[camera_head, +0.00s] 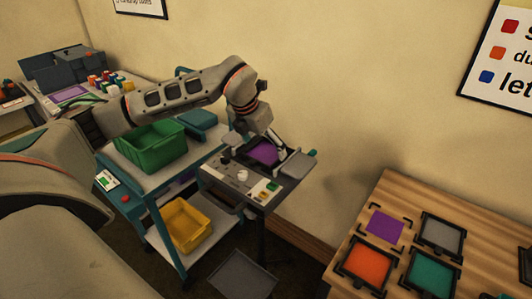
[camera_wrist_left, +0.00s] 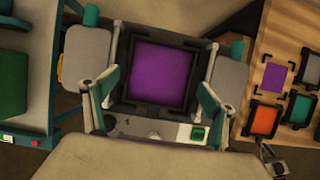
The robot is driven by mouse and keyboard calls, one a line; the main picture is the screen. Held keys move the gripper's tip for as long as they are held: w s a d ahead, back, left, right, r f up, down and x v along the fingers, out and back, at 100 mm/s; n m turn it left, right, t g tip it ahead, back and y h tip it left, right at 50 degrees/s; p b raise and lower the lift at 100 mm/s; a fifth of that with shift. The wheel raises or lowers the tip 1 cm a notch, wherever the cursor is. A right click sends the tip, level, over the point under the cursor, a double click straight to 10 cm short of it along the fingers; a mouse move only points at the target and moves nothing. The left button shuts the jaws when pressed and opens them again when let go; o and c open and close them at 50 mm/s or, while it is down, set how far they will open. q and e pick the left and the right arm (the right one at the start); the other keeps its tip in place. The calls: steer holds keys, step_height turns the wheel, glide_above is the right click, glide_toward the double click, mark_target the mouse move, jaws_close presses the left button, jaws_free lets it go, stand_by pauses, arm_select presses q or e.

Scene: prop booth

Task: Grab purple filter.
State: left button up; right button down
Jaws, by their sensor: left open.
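The purple filter (camera_head: 264,152) is a purple square in a black frame on the grey machine stand in the middle of the head view. It also shows in the left wrist view (camera_wrist_left: 160,71), almost square to the camera. My left gripper (camera_head: 264,139) is right above the filter, pointing down. In the left wrist view its two fingers (camera_wrist_left: 155,108) are spread wide, one at each side of the black frame near its lower edge, with nothing between them clearly gripped. I cannot tell whether the fingers touch the frame.
The wooden table (camera_head: 393,193) at right holds a bare purple patch (camera_head: 385,227) with corner marks and framed grey, orange (camera_head: 367,265) and teal (camera_head: 434,272) filters. A blue cart with a green bin (camera_head: 150,146) and a yellow bin (camera_head: 187,223) stands left of the machine.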

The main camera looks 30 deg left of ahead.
arm_select(q)
steer(key=shift+w+f, duration=0.25)
steer(key=shift+f, duration=0.35)
steer(key=c, duration=0.9)
steer(key=shift+r, duration=0.1)
